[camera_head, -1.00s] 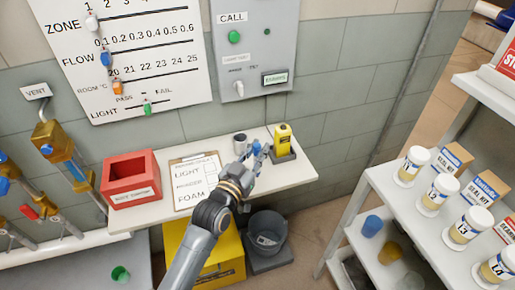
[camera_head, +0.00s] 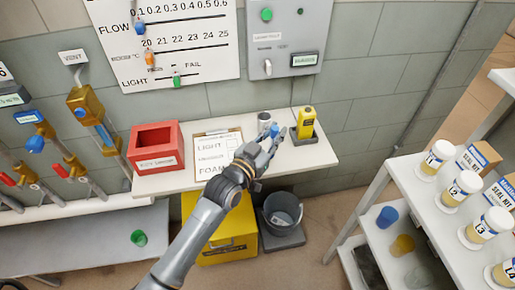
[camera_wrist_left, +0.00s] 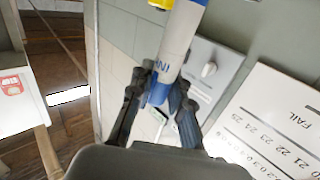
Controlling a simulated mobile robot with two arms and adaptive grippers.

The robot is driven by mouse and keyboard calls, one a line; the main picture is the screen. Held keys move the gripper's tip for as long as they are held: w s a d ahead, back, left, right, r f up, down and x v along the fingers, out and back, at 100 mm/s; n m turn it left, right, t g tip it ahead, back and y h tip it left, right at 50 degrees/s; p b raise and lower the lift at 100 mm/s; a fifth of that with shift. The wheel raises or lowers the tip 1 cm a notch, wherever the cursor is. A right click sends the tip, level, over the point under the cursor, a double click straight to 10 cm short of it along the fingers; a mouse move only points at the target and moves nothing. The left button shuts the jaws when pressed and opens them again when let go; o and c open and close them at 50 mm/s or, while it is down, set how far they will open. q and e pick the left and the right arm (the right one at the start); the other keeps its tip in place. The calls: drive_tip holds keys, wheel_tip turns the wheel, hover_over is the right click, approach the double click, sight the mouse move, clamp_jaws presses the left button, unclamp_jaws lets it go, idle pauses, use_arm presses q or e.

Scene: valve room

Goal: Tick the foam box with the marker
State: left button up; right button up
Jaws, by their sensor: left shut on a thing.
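My left gripper (camera_head: 266,138) is over the bench near the right edge of the clipboard, shut on the marker. In the left wrist view the marker (camera_wrist_left: 183,40) is a pale grey barrel with blue parts and lettering, between the two dark fingers (camera_wrist_left: 160,95). In the head view only a small blue part of it (camera_head: 274,130) shows. The clipboard sheet (camera_head: 208,160) lies on the bench with rows including LIGHT and FOAM. The FOAM row is at the bottom, and my arm covers part of the sheet's right side. My right gripper is not in view.
A red open box (camera_head: 157,160) stands left of the clipboard. A grey cup (camera_head: 264,117) and a yellow device (camera_head: 305,123) on a dark base stand behind and right of the gripper. Below are a yellow cabinet (camera_head: 225,246) and a grey bucket (camera_head: 283,210). A shelf with jars is at right.

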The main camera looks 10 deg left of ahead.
use_arm(q)
drive_tip(key=a+r+m, duration=0.2)
drive_tip(key=a, duration=0.7)
wheel_tip(320, 180, down, 8)
drive_tip(key=b, duration=0.7)
drive_tip(key=shift+w+d+y, duration=0.2)
drive_tip(key=shift+w+y, duration=0.1)
drive_tip(key=shift+w, duration=0.05)
drive_tip(key=shift+f+b, duration=0.45)
drive_tip(key=shift+f, duration=0.25)
drive_tip(key=shift+s+d, duration=0.1)
drive_tip(key=shift+d, duration=0.05)
idle(0.4)
drive_tip(key=shift+s+d+g+p, duration=0.2)
drive_tip(key=shift+d+g+p, duration=0.1)
drive_tip(key=shift+d+p, duration=0.1)
drive_tip(key=shift+w+a+f, duration=0.1)
drive_tip(key=shift+a, duration=0.1)
drive_tip(key=shift+w+a, duration=0.5)
drive_tip(key=shift+a, duration=0.4)
drive_tip(key=shift+s+d, duration=0.1)
drive_tip(key=shift+d, duration=0.1)
